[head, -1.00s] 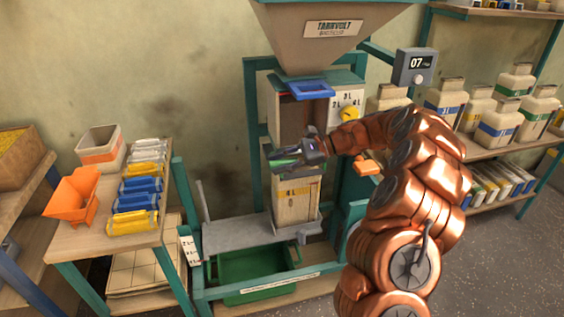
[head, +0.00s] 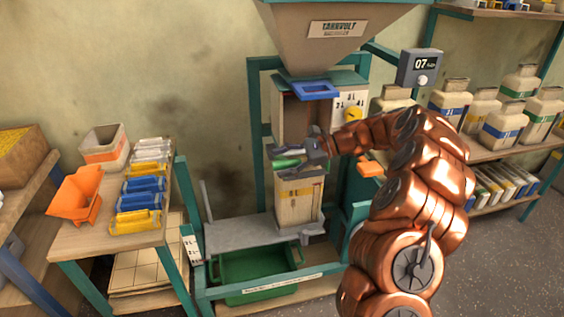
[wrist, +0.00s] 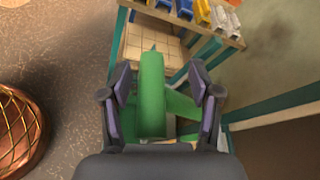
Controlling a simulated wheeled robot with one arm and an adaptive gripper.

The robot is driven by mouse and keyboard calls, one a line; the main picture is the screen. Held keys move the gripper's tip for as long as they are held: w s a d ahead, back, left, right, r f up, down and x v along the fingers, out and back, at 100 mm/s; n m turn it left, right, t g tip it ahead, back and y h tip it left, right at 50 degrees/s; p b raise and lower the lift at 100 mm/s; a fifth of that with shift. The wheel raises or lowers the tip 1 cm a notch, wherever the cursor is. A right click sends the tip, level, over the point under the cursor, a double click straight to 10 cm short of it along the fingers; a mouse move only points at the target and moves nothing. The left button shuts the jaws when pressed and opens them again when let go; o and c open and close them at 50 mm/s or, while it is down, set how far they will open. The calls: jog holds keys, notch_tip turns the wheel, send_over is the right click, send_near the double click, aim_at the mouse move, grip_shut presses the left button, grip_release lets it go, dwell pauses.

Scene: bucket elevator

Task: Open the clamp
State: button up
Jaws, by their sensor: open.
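A green handle-like part (head: 287,162), likely the clamp's lever, sits at the front of the machine, above a pale box (head: 297,205). In the wrist view the green part (wrist: 152,95) shows as a long bar with a second green piece crossing behind it. My gripper (head: 285,160) is at this part, reaching in from the right. In the wrist view its two dark fingers (wrist: 159,85) stand open on either side of the long green bar, with gaps visible. The clamp's body is mostly hidden by my gripper, and I cannot tell how it is set.
A blue frame (head: 315,91) sticks out under the grey hopper (head: 315,55), above my gripper. A yellow knob (head: 353,115) is to its right. A grey shelf (head: 240,232) and a green bin (head: 245,275) are below. A table (head: 105,240) with an orange scoop (head: 75,195) stands left.

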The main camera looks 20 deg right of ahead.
jog(key=v, duration=1.2)
jog(key=shift+r, duration=0.1)
jog(key=s+a+r+n+g+h+p, duration=0.1)
jog(key=s+a+r+n+g, duration=0.15)
jog(key=a, duration=0.45)
jog(key=s+a+r+n+g+h, duration=0.1)
jog(key=s+a+r+n, duration=0.25)
jog(key=a, duration=0.35)
jog(key=s+a+n+g+h+p, duration=0.1)
jog(key=s+a+n+g+h, duration=0.15)
jog(key=s+a, duration=0.7)
jog(key=s+d+f+n+h+p, duration=0.1)
jog(key=s+d+f+n+h, duration=0.1)
jog(key=s, duration=0.6)
jog(key=s+d+f+n+h, duration=0.2)
jog(key=s+d+h, duration=0.1)
jog(key=s, duration=0.5)
jog(key=s+d+f+n+h+p, duration=0.1)
jog(key=s+d+f+n+h, duration=0.2)
jog(key=s, duration=0.6)
jog(key=shift+t+h+p, duration=0.3)
jog(key=shift+h+p, duration=0.05)
jog(key=shift+h, duration=0.2)
